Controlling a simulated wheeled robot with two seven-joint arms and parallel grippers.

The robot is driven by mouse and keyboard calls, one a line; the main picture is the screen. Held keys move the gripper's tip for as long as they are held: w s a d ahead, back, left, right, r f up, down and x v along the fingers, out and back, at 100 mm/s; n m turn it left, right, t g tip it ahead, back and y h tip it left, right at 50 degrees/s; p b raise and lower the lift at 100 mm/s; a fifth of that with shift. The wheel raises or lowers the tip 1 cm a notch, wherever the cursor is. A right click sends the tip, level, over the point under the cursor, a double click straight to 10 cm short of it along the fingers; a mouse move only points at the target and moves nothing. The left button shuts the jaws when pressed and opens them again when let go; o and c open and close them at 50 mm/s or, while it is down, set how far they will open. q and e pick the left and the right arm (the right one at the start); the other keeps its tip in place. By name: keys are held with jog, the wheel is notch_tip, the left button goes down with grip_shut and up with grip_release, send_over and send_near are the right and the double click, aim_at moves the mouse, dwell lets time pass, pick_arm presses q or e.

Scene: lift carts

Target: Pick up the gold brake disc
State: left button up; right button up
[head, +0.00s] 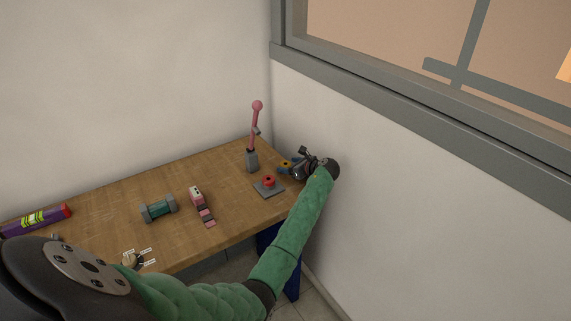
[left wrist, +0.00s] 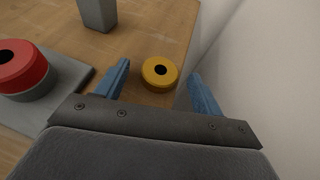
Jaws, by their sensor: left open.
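The gold brake disc (left wrist: 159,85) is a thick yellow ring with a dark centre hole, lying flat on the wooden table near its right end. In the head view the gold disc (head: 285,164) is small and partly hidden by my gripper. My left gripper (left wrist: 159,73) is open, with one blue finger on each side of the disc in the left wrist view. The disc appears between and slightly beyond the fingers, with visible gaps on both sides. My left gripper (head: 291,165) also shows in the head view, low over the table's right end. My right gripper is not in view.
A red disc (head: 268,181) sits on a grey plate (head: 271,190) just left of the gripper. A pink lever on a grey base (head: 252,160) stands behind. The wall (left wrist: 255,80) is close on the right. Other items lie farther left on the table (head: 110,200).

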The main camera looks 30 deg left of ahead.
pick_arm(q)
jog(key=shift+a+f, duration=0.15)
jog(key=shift+a, duration=0.1)
jog(key=c, duration=1)
jog(key=shift+c, duration=1)
